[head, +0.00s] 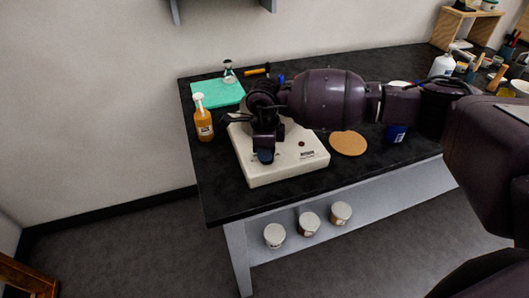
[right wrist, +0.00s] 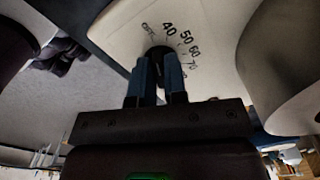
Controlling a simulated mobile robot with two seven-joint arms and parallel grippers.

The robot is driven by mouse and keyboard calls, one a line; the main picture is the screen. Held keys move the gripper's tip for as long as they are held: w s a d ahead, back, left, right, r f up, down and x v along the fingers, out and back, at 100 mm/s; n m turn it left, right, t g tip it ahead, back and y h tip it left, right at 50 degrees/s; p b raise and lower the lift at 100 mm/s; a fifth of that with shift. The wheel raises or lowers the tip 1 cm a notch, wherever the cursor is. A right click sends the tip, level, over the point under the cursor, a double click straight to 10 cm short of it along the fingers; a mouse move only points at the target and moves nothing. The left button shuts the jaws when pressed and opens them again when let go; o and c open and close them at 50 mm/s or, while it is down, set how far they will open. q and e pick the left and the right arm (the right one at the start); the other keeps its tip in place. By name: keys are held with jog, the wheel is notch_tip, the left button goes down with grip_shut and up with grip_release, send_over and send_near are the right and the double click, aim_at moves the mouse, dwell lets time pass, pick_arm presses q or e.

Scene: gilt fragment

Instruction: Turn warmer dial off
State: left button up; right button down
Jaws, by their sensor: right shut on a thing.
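The warmer (head: 255,180) is a cream-white flat box on the dark bench top, and its pale face (right wrist: 215,35) fills the upper part of the right wrist view. Its black round dial (right wrist: 156,54) has marks around it reading OFF, 40, 50, 60, 70 and more. My right gripper (right wrist: 157,85) has its two blue-grey fingers closed on either side of the dial. In the head view my right gripper (head: 265,156) points down at the front of the warmer and hides the dial. The dial's pointer cannot be made out. My left gripper is out of view.
A cork disc (head: 348,143) and a blue container (head: 396,133) are to the right. Lidded jars (head: 308,223) stand on the shelf below.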

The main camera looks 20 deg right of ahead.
jog(key=shift+n, duration=0.8)
jog(key=shift+b, duration=0.3)
jog(key=c, duration=1.2)
grip_release()
jog(key=shift+o, duration=0.2)
jog(key=shift+r, duration=0.1)
notch_tip(320, 180, up, 11)
